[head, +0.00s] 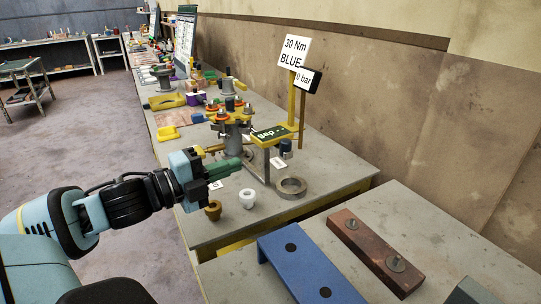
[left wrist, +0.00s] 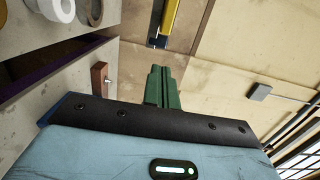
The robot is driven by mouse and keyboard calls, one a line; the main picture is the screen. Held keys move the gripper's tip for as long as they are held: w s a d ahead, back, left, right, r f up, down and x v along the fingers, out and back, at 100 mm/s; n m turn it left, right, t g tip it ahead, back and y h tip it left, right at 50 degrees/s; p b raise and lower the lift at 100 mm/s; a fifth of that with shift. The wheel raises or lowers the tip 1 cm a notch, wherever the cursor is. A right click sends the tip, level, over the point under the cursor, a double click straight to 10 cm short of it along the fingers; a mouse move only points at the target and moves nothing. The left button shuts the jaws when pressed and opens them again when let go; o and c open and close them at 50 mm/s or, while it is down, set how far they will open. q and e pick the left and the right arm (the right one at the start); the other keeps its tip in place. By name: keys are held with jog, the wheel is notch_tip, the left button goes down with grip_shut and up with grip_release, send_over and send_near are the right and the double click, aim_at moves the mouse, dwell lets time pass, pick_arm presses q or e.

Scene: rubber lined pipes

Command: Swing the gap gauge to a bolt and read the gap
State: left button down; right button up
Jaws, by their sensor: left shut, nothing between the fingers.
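The gap gauge (head: 270,133) is a black display reading "gap" with dashes, on a yellow arm by a yellow post. It stands right of the flanged pipe joint (head: 232,122), which has several bolts with red and dark tops around a yellow flange. My left gripper (head: 240,164) has green fingers, shut and empty, in front of the joint and left of the gauge stand. Whether a fingertip touches the stand cannot be told. In the left wrist view its fingers (left wrist: 160,68) are together, with nothing between them. My right gripper is not in view.
A "30 Nm BLUE" sign (head: 294,50) and "0 bar" sign (head: 308,79) rise behind the gauge. A grey ring (head: 291,187), white collar (head: 247,199) and brass collar (head: 213,210) lie near the bench front. A blue stand (head: 305,270) and red-brown block (head: 375,252) occupy the nearer bench.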

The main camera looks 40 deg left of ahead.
aim_at(282, 148)
pick_arm(q)
jog(key=shift+b+x, duration=1)
jog(key=shift+x, duration=3.5)
jog(key=shift+w+d, duration=0.15)
jog(key=shift+w, duration=0.4)
jog(key=shift+d, duration=0.1)
